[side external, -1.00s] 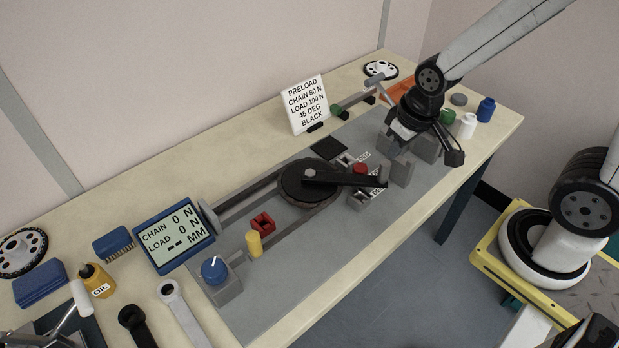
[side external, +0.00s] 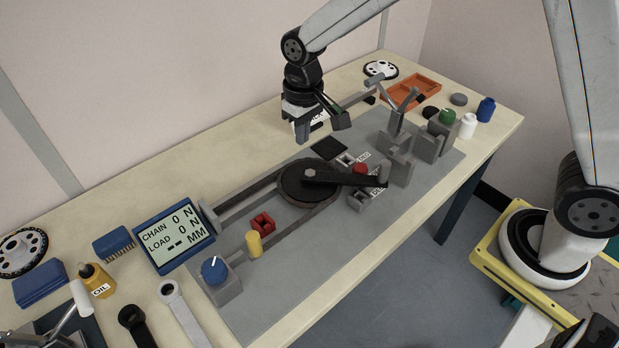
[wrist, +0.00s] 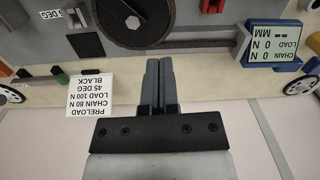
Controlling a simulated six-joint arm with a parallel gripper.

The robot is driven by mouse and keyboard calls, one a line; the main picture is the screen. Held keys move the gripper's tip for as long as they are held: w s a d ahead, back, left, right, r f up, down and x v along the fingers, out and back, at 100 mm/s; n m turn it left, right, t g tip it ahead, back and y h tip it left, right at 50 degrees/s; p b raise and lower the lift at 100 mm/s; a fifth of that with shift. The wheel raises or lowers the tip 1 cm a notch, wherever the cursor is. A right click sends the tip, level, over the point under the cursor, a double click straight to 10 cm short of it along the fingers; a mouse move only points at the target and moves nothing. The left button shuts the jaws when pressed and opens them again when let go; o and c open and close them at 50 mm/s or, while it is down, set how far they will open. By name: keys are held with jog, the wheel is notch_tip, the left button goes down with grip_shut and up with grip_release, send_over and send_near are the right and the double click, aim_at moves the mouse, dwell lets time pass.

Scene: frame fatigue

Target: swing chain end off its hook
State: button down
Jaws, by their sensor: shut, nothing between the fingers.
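My gripper (side external: 301,136) is shut and empty, pointing down above the back of the bench, behind the black chainwheel (side external: 305,187). In the wrist view my shut fingers (wrist: 158,65) lie side by side, with the chainwheel (wrist: 128,25) beyond them. The chain (side external: 247,199) loops around the wheel and runs left in two strands. The near strand runs past a yellow cylinder (side external: 254,243) toward a grey block with a blue knob (side external: 214,270). The hook is too small to tell.
The preload sign (wrist: 90,94) stands beside my fingers in the wrist view. A display (side external: 173,236) reads chain 0 N, load 0 N. Grey upright blocks (side external: 398,165) and a green knob (side external: 447,116) stand right of the wheel. A red block (side external: 262,222) sits between the strands.

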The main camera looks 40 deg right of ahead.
jog(key=w+a+f+g, duration=0.1)
jog(key=w+a, duration=0.1)
jog(key=a, duration=0.7)
jog(key=w+a+f+n+g+h, duration=0.1)
jog(key=w+a+f+g, duration=0.1)
jog(key=a, duration=0.8)
jog(key=shift+w+a+f+n, duration=0.15)
jog(key=shift+w+f+n, duration=0.1)
jog(key=shift+w+n, duration=0.1)
jog(key=shift+f, duration=0.1)
jog(key=x, duration=1)
jog(key=shift+s+d, duration=0.25)
jog(key=shift+s, duration=0.7)
jog(key=shift+s+d, duration=0.25)
jog(key=shift+s, duration=0.7)
jog(key=shift+s, duration=0.15)
